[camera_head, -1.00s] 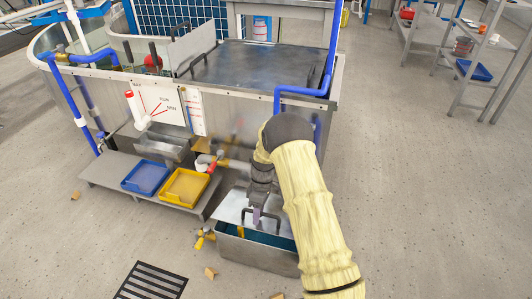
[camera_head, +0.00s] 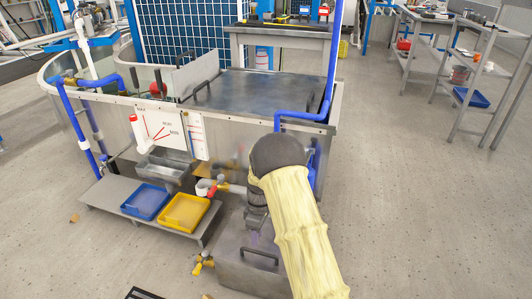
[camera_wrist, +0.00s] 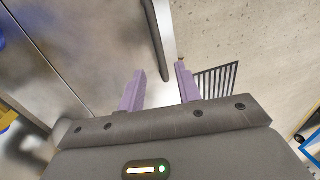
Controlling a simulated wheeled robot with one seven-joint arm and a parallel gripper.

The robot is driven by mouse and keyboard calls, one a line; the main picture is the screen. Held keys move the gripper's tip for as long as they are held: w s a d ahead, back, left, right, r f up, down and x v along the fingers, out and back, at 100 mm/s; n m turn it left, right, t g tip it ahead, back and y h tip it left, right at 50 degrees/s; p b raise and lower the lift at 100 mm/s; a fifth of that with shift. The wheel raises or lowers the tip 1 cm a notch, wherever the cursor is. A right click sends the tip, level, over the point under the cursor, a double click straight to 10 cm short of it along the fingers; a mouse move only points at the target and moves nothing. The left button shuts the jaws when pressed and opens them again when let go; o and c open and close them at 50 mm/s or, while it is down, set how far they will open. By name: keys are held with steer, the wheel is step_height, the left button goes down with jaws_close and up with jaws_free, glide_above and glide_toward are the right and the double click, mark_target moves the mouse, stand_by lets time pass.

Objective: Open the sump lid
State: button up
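The sump is a grey metal box (camera_head: 250,279) on the floor in front of the big tank, partly behind my arm. Its flat metal lid (camera_head: 232,246) lies over the top, and no opening shows at its front. A dark bar handle (camera_head: 259,256) stands on the lid. My gripper (camera_head: 254,236) is over the lid, behind the handle in the picture and partly hidden by my arm. In the wrist view, its two purple fingers (camera_wrist: 160,76) are apart with nothing clamped between them.
A low grey bench with a blue tray (camera_head: 146,201) and a yellow tray (camera_head: 184,213) stands left of the sump. A yellow-handled valve (camera_head: 202,264) sticks out at the sump's left. The big tank (camera_head: 110,120) is behind. Floor at right is clear.

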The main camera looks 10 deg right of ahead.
steer(key=s+d+r+m+p, duration=0.1)
steer(key=s+r+m+p, duration=0.1)
steer(key=r+p, duration=0.8)
steer(key=s+r+m+t+p, duration=0.1)
steer(key=r+p, duration=0.9)
steer(key=r, duration=1.4)
steer(key=shift+s+d+m+t+p, duration=0.35)
steer(key=shift+s+m, duration=0.25)
steer(key=shift+s, duration=0.25)
steer(key=shift+d+r, duration=0.15)
steer(key=shift+r, duration=0.05)
steer(key=s+d+r+m+t+h, duration=0.1)
steer(key=s+r+m, duration=0.25)
steer(key=s, duration=0.55)
steer(key=s+d+r+m+t, duration=0.15)
steer(key=s+m, duration=0.25)
steer(key=s, duration=0.4)
step_height(320, 180, up, 30)
steer(key=p, duration=2.9)
steer(key=shift+a+p, duration=0.3)
steer(key=shift+p, duration=0.05)
steer(key=shift+s+f, duration=0.1)
